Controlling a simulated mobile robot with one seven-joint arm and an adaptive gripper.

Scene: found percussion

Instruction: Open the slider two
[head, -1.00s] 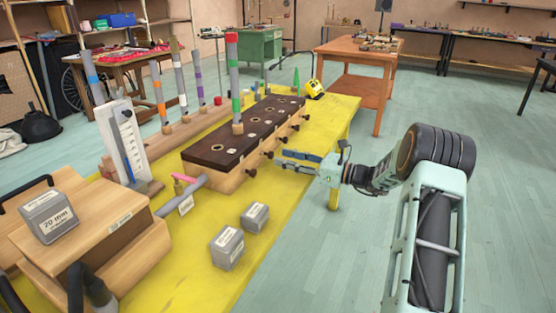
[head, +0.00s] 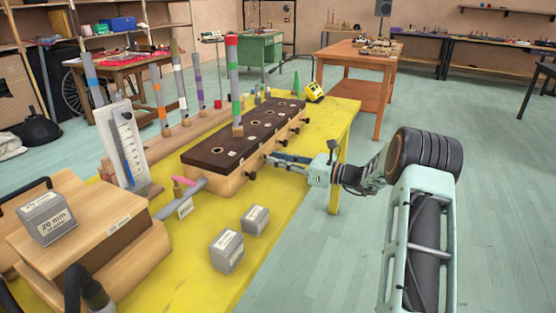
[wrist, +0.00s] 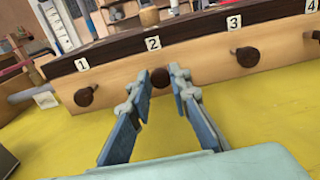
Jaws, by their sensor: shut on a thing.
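A long wooden box (head: 228,182) with a dark top (head: 200,154) stands on the yellow table, with round dark knobs along its front. In the wrist view its front (wrist: 115,83) carries white labels 1, 2, 3 and 4. The slider two knob (wrist: 160,77) is below label 2. My gripper (wrist: 162,80) is shut on this knob, one finger on each side. The knob looks flush near the box front. Knob one (wrist: 84,97) is to the left and knob three (wrist: 247,57) to the right. In the head view my gripper (head: 270,158) reaches the box from the right.
Two grey weight blocks (head: 227,251) (head: 255,219) lie on the yellow table in front of the box. A striped tube (head: 234,85) stands upright on the box top. A grey pipe with a tag (head: 181,198) lies at the box's near end. The floor to the right is open.

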